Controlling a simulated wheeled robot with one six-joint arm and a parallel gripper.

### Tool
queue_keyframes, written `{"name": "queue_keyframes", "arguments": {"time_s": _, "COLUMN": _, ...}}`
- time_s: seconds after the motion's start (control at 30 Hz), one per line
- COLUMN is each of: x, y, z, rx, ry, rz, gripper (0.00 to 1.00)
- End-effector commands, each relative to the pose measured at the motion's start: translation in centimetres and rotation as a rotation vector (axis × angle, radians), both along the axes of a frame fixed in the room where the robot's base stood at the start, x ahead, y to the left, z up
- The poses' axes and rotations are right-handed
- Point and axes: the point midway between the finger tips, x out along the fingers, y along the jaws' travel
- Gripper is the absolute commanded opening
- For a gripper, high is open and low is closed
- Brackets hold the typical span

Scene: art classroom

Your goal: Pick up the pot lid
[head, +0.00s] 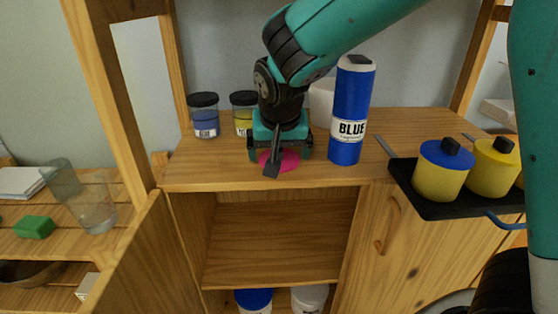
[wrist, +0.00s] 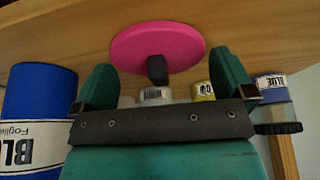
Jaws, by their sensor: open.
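The pot lid is a flat pink disc (wrist: 160,42) with a dark square knob (wrist: 157,70), lying on the wooden cabinet top. In the head view only part of the pink lid (head: 291,160) shows below my gripper (head: 280,152); the rest is hidden behind it. In the wrist view my gripper (wrist: 163,62) is open, with one green finger on each side of the knob. The fingers are apart from the knob and nothing is held. Whether the fingertips are level with the knob cannot be told.
A tall blue bottle (head: 352,115) stands close to the right of my gripper. Jars with blue (head: 205,118) and yellow (head: 243,115) contents stand behind left. A black tray (head: 408,178) with yellow pots (head: 438,180) is at the right. The cabinet top's front left is clear.

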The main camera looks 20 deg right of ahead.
Motion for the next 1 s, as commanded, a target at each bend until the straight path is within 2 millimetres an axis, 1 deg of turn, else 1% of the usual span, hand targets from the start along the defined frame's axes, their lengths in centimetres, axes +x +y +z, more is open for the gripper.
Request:
{"name": "queue_keyframes", "arguments": {"time_s": 0.17, "x": 0.0, "y": 0.0, "z": 0.0, "rx": 0.000, "ry": -0.001, "rz": 0.000, "gripper": 1.00}}
{"name": "queue_keyframes", "arguments": {"time_s": 0.2, "x": 0.0, "y": 0.0, "z": 0.0, "rx": 0.000, "ry": -0.001, "rz": 0.000, "gripper": 0.98}}
{"name": "queue_keyframes", "arguments": {"time_s": 0.27, "x": 0.0, "y": 0.0, "z": 0.0, "rx": 0.000, "ry": -0.001, "rz": 0.000, "gripper": 0.84}}
{"name": "queue_keyframes", "arguments": {"time_s": 0.3, "x": 0.0, "y": 0.0, "z": 0.0, "rx": 0.000, "ry": -0.001, "rz": 0.000, "gripper": 0.75}}
{"name": "queue_keyframes", "arguments": {"time_s": 0.33, "x": 0.0, "y": 0.0, "z": 0.0, "rx": 0.000, "ry": -0.001, "rz": 0.000, "gripper": 0.68}}
{"name": "queue_keyframes", "arguments": {"time_s": 0.77, "x": -0.1, "y": 0.0, "z": 0.2, "rx": 0.001, "ry": -0.001, "rz": 0.000, "gripper": 0.67}}
{"name": "queue_keyframes", "arguments": {"time_s": 0.87, "x": -0.5, "y": 0.2, "z": 0.7, "rx": 0.000, "ry": -0.002, "rz": 0.000, "gripper": 0.67}}
{"name": "queue_keyframes", "arguments": {"time_s": 0.9, "x": -0.8, "y": 0.3, "z": 1.1, "rx": 0.000, "ry": -0.003, "rz": 0.000, "gripper": 0.67}}
{"name": "queue_keyframes", "arguments": {"time_s": 1.0, "x": -0.6, "y": 0.2, "z": 2.4, "rx": 0.000, "ry": -0.004, "rz": -0.001, "gripper": 0.67}}
